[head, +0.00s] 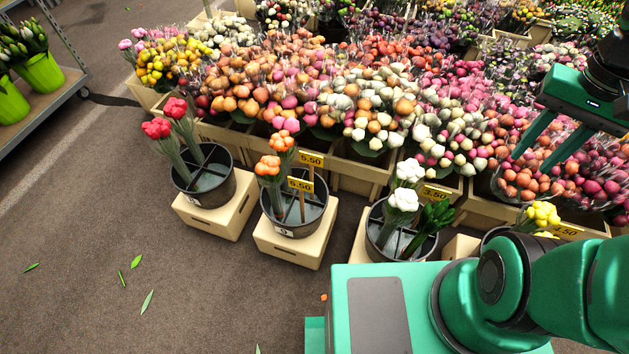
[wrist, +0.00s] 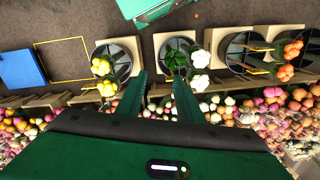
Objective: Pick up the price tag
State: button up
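Several yellow price tags show in the head view. One reading 5.50 (head: 300,184) stands on a stick in the black bucket (head: 297,222) with orange tulips. A second 5.50 tag (head: 311,159) is just behind it. A 3.50 tag (head: 435,192) is behind the bucket with white tulips, and a tag that seems to read 4.50 (head: 565,231) is at the right. My gripper (head: 533,163) is open and empty, raised at the right, well away from the 5.50 tags. In the wrist view the open fingers (wrist: 160,76) point over the buckets; no tag number is legible there.
Red tulips (head: 168,125) stand in the left bucket, white tulips (head: 404,190) and green buds in the right one, all on beige crates. Dense tulip bunches (head: 290,85) fill crates behind. A metal cart with green pots (head: 40,73) is far left. The front-left floor is mostly clear.

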jog(key=w+a+f+m+y, duration=0.15)
jog(key=w+a+f, duration=0.25)
jog(key=w+f, duration=0.7)
jog(key=w+a+f+m+y, duration=0.15)
jog(key=w+a+f, duration=0.45)
jog(key=w, duration=1)
jog(key=m+y, duration=0.8)
jog(key=y, duration=0.1)
send_near(312, 180)
jog(key=w, duration=0.1)
jog(key=shift+g, duration=0.3)
jog(key=x, duration=1)
jog(key=shift+a+f, duration=0.1)
jog(key=shift+f, duration=0.35)
grip_shut()
